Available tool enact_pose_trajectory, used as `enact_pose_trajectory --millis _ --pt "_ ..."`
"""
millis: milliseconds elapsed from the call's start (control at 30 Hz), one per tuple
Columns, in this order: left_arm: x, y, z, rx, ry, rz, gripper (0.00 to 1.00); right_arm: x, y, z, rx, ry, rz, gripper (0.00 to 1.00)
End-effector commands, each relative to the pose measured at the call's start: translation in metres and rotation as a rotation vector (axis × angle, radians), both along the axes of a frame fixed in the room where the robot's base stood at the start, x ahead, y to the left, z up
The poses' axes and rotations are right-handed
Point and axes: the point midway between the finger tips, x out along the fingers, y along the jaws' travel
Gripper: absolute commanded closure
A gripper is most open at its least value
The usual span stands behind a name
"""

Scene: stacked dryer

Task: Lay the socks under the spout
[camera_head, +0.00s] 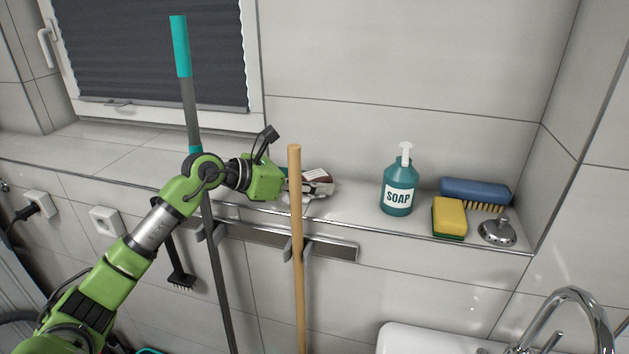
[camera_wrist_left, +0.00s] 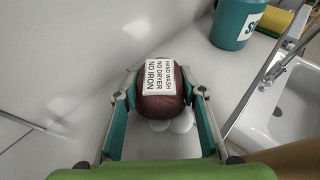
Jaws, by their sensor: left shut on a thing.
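The socks (camera_wrist_left: 163,104) are a dark red rounded bundle with a white label reading "HAND WASH NO DRYER NO IRON". My left gripper (camera_wrist_left: 165,92) is shut on them, one finger on each side. In the head view the gripper (camera_head: 311,187) is at the tiled ledge, behind the wooden pole, and the socks (camera_head: 317,175) show only in part. Whitish rounded things (camera_wrist_left: 181,122) show just below the socks; I cannot tell what they are. The chrome spout (camera_head: 577,292) arches over the white basin (camera_head: 395,338) at lower right. My right gripper is not in view.
On the ledge (camera_head: 350,197) stand a soap bottle (camera_head: 399,184), a yellow sponge (camera_head: 449,215), a blue brush (camera_head: 475,191) and a metal plug (camera_head: 497,233). A wooden pole (camera_head: 296,250) and a teal-topped pole (camera_head: 188,100) rise in front of the ledge.

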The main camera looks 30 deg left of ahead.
Motion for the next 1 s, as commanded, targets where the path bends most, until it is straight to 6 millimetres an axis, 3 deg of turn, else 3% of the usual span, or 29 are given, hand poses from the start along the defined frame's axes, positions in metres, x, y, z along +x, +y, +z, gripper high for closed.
enact_pose_trajectory --millis 133,167,200,633,767,1000 --pt "0.0 0.0 -0.004 0.0 -0.001 0.0 0.86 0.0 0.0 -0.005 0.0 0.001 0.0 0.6" --pt "0.0 0.0 -0.003 0.0 0.0 0.0 0.55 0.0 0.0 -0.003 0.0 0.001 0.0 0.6" --pt "0.0 0.0 -0.002 0.0 0.0 0.0 0.46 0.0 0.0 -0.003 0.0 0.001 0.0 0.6" --pt "0.0 0.0 0.003 -0.001 0.0 0.0 0.46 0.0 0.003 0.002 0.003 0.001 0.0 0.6" --pt "-0.015 0.01 0.002 0.004 0.001 0.002 0.46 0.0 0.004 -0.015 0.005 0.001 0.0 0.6" --pt "-0.056 0.033 0.019 0.005 0.002 0.002 0.46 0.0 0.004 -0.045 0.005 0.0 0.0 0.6"
